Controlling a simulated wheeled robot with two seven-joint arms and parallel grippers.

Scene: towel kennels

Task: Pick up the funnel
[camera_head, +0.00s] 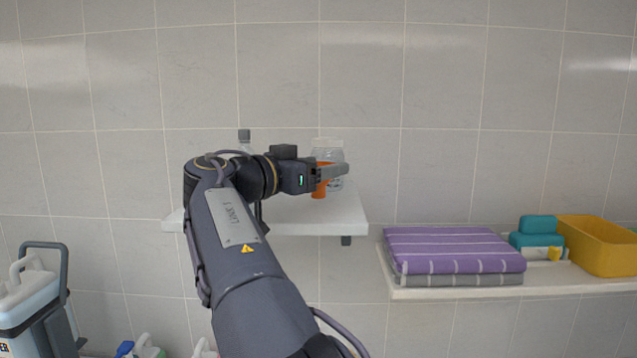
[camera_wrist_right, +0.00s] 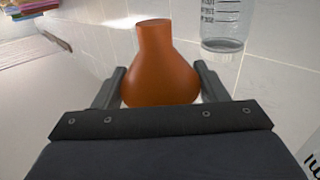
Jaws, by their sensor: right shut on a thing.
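The orange funnel (camera_head: 319,188) is at the white wall shelf (camera_head: 290,215), near its right end. In the right wrist view the funnel (camera_wrist_right: 160,68) stands between the two fingers, its narrow end pointing up in the picture. My right gripper (camera_head: 331,172) is shut on the funnel's wide part. Part of the funnel is hidden by the fingers in the head view. I cannot tell whether it touches the shelf. My left gripper is not in view.
A clear jar (camera_head: 328,148) stands just behind the funnel. A grey-capped bottle (camera_head: 244,138) is mostly behind my arm. A lower right shelf (camera_head: 450,292) holds folded towels (camera_head: 453,247), a teal item (camera_head: 537,230) and a yellow bin (camera_head: 597,246). The tiled wall is close behind.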

